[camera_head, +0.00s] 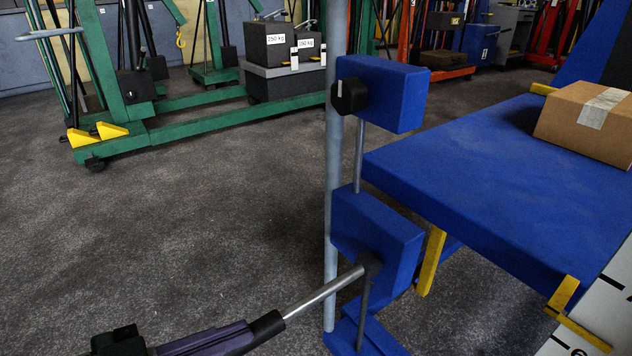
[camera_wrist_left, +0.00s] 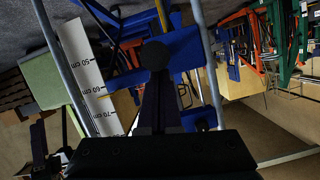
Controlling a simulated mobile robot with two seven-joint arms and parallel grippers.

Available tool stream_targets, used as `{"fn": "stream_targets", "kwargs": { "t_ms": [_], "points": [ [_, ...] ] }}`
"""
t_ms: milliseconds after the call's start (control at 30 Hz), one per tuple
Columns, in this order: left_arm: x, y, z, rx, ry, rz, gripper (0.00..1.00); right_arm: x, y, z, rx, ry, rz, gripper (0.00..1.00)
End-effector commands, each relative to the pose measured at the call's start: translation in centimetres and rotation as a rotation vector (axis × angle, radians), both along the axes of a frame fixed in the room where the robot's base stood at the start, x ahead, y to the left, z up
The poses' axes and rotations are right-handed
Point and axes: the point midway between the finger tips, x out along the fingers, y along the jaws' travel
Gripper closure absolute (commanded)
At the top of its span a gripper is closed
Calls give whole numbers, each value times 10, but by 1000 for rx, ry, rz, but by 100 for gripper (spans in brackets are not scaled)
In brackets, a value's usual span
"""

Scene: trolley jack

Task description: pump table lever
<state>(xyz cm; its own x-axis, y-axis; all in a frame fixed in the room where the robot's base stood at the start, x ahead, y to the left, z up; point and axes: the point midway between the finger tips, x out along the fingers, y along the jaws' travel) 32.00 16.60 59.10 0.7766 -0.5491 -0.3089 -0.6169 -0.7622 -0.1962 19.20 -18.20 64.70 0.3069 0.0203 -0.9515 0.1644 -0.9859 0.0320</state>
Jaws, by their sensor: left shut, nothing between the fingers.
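The blue lift table (camera_head: 480,170) stands at the right with its top raised above the floor. The table lever (camera_head: 325,292) is a thin metal bar with a dark end grip. It slopes down to the left from the lower blue housing (camera_head: 385,235). My left gripper (camera_head: 248,336) comes in from the bottom left, its purplish fingers shut at the dark grip. In the left wrist view the shut fingers (camera_wrist_left: 157,85) point at the round black grip end (camera_wrist_left: 154,54). Whether they touch it I cannot tell. My right gripper is not in view.
A cardboard box (camera_head: 588,122) sits on the table top. A grey upright pole (camera_head: 336,170) stands beside the blue housings. A white ruler (camera_head: 605,305) is at the lower right. A green crane (camera_head: 190,120) stands at the back left; the grey floor at left is clear.

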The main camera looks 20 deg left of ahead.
Motion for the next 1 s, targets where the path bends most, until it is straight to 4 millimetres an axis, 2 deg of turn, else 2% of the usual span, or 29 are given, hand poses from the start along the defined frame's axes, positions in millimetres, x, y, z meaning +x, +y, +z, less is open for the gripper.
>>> {"fn": "stream_targets", "kwargs": {
  "t_ms": [200, 267, 400, 600, 800, 1000],
  "points": [
    [5, -4, 48, -4, -6, 0, 100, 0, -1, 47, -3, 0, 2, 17],
    [-10, 5, 43, -2, 2, 1, 100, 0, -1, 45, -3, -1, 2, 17],
    [-36, 24, 51, -4, -1, -1, 100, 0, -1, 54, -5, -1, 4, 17],
    [-62, 43, 59, -7, -6, 0, 100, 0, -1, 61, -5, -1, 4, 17],
    [-73, 51, 62, -9, -11, 0, 100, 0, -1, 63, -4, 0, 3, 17],
    [-73, 51, 62, -10, -13, 0, 100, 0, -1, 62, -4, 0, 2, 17]
  ]
}}
